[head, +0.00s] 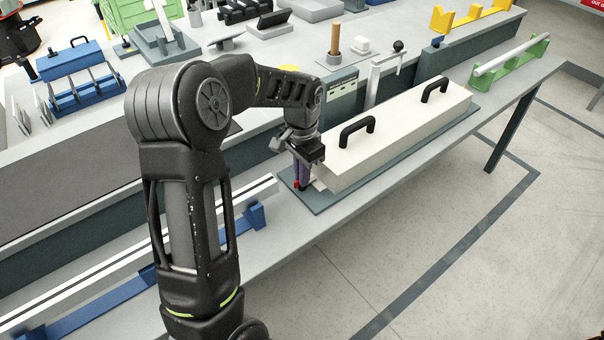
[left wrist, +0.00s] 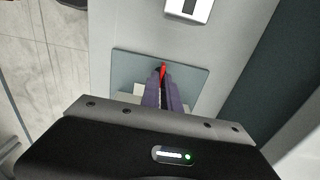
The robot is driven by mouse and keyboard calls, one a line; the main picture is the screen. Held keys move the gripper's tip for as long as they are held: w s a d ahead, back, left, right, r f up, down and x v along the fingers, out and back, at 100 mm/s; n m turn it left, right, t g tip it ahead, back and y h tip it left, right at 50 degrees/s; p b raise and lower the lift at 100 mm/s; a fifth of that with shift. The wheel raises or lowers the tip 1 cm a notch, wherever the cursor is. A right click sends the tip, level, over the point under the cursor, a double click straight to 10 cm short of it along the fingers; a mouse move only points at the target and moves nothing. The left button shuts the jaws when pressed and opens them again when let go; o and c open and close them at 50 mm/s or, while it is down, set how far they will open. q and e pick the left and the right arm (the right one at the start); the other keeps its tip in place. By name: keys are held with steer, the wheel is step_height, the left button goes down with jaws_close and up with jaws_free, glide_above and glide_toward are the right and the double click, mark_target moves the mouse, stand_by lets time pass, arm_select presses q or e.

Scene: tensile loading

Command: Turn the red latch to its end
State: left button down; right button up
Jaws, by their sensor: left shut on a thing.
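The red latch (head: 297,184) is a small red piece at the left end of the long cream box (head: 400,130) with two black handles, which lies on a dark grey base plate. My left gripper (head: 301,180) points down at this end of the box, its purple-grey fingers shut on the latch. In the left wrist view the red latch (left wrist: 163,72) shows between the fingertips (left wrist: 162,80), with most of it hidden by the fingers. I cannot tell how far the latch is turned. My right gripper is not in view.
A post with a lever and black knob (head: 398,47) stands behind the box. A blue-ended rail (head: 255,218) lies to the left on the bench. A green cradle with a grey bar (head: 510,60) is at the right. The floor in front is clear.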

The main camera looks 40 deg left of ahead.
arm_select(q)
steer(key=shift+n, duration=0.3)
stand_by(0.4)
steer(key=n, duration=0.8)
steer(key=shift+n, duration=0.3)
steer(key=n, duration=0.4)
steer(key=shift+n, duration=0.3)
steer(key=shift+n+p, duration=0.45)
steer(key=shift+n, duration=1.75)
steer(key=c, duration=1.6)
jaws_free()
steer(key=shift+r, duration=0.1)
